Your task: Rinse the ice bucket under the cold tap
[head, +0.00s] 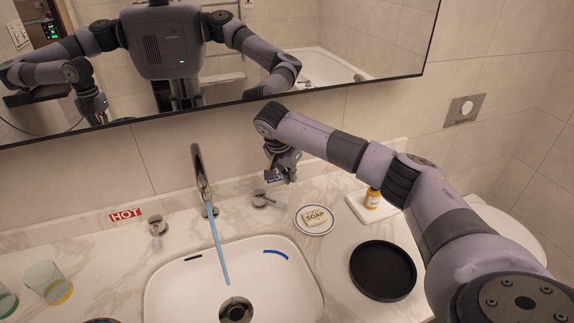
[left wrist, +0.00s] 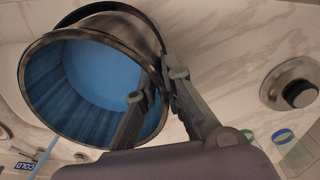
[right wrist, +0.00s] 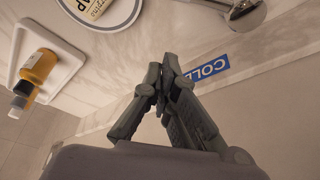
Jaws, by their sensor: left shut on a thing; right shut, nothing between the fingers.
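In the left wrist view, my left gripper (left wrist: 152,90) is shut on the wall of the ice bucket (left wrist: 157,42), one finger inside the rim. The bucket has a dark metallic rim and a blue interior; I cannot tell if that blue is water. A blue water stream (head: 218,250) runs from the tap spout (head: 202,180) into the white sink (head: 165,290). My right gripper (head: 287,178) is shut and empty, above and behind the cold handle (head: 268,199), apart from it. The COLD label (right wrist: 208,69) is partly hidden behind the gripper.
The hot handle (head: 157,228) stands left of the spout. Right of the sink are a soap dish (head: 314,230), a black round tray (head: 383,270) and an orange bottle (head: 372,199) on a white tray. Glasses (head: 48,283) stand at far left. A mirror hangs behind.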

